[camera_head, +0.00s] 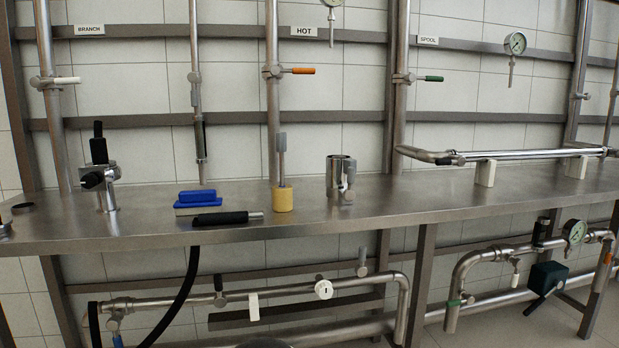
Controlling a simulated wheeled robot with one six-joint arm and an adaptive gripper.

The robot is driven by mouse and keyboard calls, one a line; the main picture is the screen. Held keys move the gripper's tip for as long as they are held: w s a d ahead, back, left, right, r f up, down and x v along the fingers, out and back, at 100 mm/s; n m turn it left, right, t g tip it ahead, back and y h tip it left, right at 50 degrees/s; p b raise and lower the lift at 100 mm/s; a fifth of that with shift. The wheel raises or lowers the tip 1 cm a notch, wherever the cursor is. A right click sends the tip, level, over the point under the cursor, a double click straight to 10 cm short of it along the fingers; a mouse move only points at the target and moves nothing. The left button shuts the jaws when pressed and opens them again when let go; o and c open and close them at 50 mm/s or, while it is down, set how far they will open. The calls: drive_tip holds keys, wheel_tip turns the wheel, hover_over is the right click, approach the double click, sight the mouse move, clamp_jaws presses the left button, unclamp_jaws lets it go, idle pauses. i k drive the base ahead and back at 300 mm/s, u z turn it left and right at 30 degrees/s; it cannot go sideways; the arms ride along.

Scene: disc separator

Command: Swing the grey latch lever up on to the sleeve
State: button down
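A short upright steel cylinder (335,173), which looks like the sleeve, stands on the steel bench right of centre. Its top is open and dark inside. A grey lever (350,180) is at its right side, low against the wall, with its lower end near the bench top. The lever looks hung down rather than raised; the joint between them is too small to make out. My gripper is not in view, so nothing shows near the lever or the cylinder.
A yellow block (282,199) with an upright grey-handled tool stands left of the cylinder. A black-handled tool (222,218) and a blue brush (195,199) lie farther left. A horizontal pipe on white supports (485,173) is at right. The bench front (390,215) before the cylinder is clear.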

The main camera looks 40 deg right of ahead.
sight(348, 195)
drive_tip(key=u, duration=1.95)
drive_tip(key=k, duration=0.7)
drive_tip(key=z, duration=2.85)
